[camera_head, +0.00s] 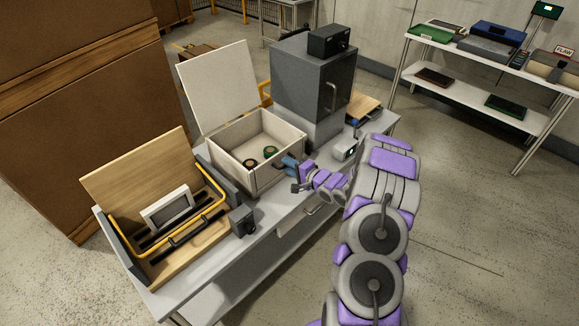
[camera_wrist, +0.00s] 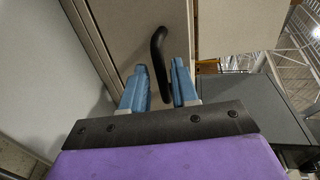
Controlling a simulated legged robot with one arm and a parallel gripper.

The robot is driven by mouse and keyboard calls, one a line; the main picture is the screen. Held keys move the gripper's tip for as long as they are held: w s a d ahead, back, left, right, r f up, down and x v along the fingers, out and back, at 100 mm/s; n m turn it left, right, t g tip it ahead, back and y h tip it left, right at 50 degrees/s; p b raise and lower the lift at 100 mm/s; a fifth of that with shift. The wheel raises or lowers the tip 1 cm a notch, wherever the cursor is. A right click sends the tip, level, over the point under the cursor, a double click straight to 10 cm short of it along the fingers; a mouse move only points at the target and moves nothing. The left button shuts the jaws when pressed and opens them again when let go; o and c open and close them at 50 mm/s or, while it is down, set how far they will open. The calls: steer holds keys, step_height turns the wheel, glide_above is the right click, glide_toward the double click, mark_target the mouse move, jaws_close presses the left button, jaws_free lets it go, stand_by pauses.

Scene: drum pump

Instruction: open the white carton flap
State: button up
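The white carton (camera_head: 236,173) stands on the grey bench in the head view. Its pale flap (camera_head: 215,88) stands raised and tilted back on the far-left side, so the carton is open at the top. Two dark, green-edged round items (camera_head: 260,157) lie inside. My gripper (camera_head: 286,166) is at the carton's right end. In the wrist view my gripper (camera_wrist: 160,88) has blue fingers apart, with a dark curved handle (camera_wrist: 157,50) on a pale panel (camera_wrist: 130,30). The handle's lower end reaches between the fingers; whether they touch it I cannot tell.
A grey cabinet (camera_head: 313,85) stands behind the carton. A wooden box (camera_head: 142,172) with an open lid and yellow rim is at left, beside a small dark block (camera_head: 242,220). Large brown cartons (camera_head: 70,130) stand far left. Open floor (camera_head: 470,230) lies at right.

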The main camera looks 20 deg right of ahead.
jaws_close()
steer(key=shift+s+f+p, duration=0.2)
steer(key=shift+s+p, duration=0.05)
steer(key=shift+p, duration=0.2)
steer(key=t+p, duration=0.1)
steer(key=s+f+p, duration=0.1)
steer(key=s+d+f+t+p, duration=0.1)
steer(key=p, duration=0.1)
steer(key=shift+s+f+t+y, duration=0.2)
steer(key=shift+s+t+y, duration=0.1)
steer(key=shift+y, duration=0.1)
steer(key=f, duration=0.1)
steer(key=s+f+p, duration=0.1)
steer(key=f, duration=0.1)
steer(key=shift+s+d, duration=0.15)
steer(key=shift+f, duration=1.3)
